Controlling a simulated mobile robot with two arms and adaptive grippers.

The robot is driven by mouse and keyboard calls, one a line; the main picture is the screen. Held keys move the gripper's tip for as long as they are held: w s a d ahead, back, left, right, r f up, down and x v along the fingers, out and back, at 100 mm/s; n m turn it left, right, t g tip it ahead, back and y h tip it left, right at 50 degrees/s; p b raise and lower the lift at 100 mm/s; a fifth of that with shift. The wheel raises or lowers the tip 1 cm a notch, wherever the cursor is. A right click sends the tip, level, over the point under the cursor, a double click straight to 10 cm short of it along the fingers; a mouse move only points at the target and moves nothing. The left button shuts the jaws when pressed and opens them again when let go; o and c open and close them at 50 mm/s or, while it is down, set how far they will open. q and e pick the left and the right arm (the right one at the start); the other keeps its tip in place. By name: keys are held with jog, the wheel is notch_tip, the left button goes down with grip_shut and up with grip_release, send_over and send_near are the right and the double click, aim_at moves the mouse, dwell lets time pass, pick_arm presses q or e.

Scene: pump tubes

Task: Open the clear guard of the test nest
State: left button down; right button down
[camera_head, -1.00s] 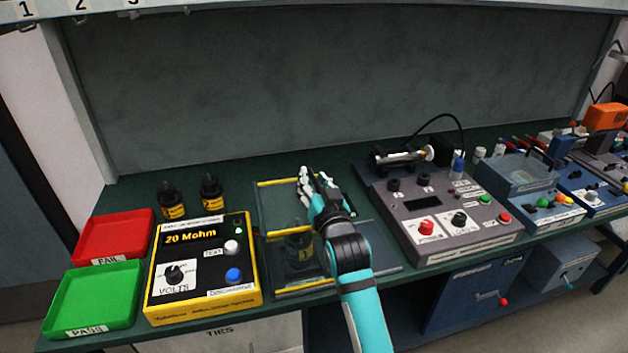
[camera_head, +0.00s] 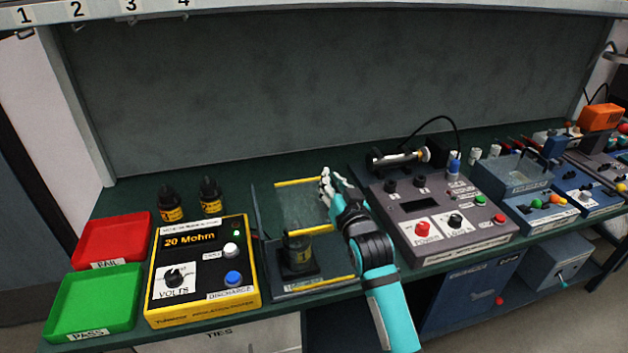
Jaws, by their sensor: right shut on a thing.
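The test nest (camera_head: 264,262) stands on the bench between the yellow meter and the grey control box, with yellow strips along its edges. The clear guard (camera_head: 292,207) shows as a see-through panel in the back part of the nest, between two yellow strips. My right gripper (camera_head: 325,184) is shut at the guard's back right side. The hand and forearm hide the guard's right part and the exact grip point. My left gripper is not in view.
The yellow meter (camera_head: 203,268) reads 20 Mohm. Red (camera_head: 112,239) and green (camera_head: 93,301) trays lie at the left. Two dark bottles (camera_head: 170,204) stand behind the meter. The grey control box (camera_head: 440,215) is close to the right of my arm.

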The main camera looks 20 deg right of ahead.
jog(key=d+p, duration=0.1)
jog(key=d, duration=1)
jog(key=shift+s+d, duration=0.2)
jog(key=shift+d, duration=0.2)
jog(key=c, duration=1.4)
grip_release()
jog(key=shift+f, duration=0.1)
jog(key=s, duration=1.2)
jog(key=shift+a, duration=0.2)
